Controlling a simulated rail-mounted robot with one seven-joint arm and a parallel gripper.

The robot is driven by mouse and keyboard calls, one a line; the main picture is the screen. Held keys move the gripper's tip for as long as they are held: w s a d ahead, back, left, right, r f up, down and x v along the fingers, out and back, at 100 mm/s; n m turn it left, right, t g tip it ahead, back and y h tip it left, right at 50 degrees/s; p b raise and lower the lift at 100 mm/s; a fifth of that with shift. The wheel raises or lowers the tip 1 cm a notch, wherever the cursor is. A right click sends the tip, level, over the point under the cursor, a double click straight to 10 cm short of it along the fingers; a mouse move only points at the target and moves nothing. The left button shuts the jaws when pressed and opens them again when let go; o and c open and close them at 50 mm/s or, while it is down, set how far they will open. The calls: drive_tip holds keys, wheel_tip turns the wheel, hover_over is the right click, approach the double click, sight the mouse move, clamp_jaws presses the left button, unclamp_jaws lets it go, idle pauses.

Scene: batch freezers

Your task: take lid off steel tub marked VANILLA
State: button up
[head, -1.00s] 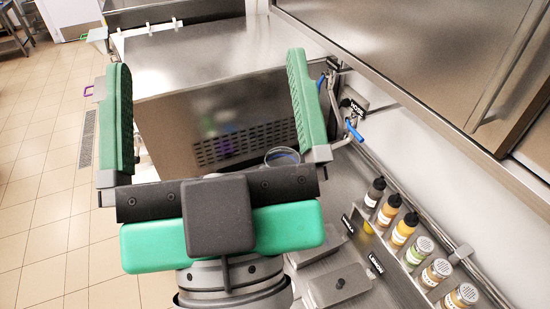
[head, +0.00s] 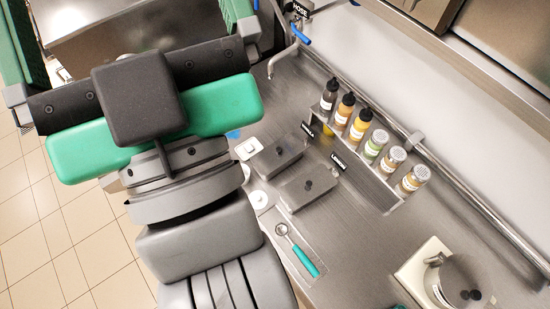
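Two steel tubs are sunk side by side in the counter, each covered by a flat grey lid with a black knob. The upper-left lid (head: 277,151) is beside a small black label (head: 308,130) that appears to read VANILLA. The lower-right lid (head: 308,187) is beside a label (head: 338,162) reading LEMON. The tubs under the lids are hidden. My gripper (head: 128,30) is at the upper left, its green fingers wide apart and partly cut off by the top edge. It is empty and away from both lids, to their upper left.
Several sauce and sprinkle bottles (head: 369,140) stand in a rack behind the labels. A tap (head: 285,60) is above the lids. A scoop with a teal handle (head: 302,258) lies below them. A lidded steel pot (head: 462,280) stands at lower right.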

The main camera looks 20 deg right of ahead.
idle(0.4)
drive_tip(key=c, duration=1.2)
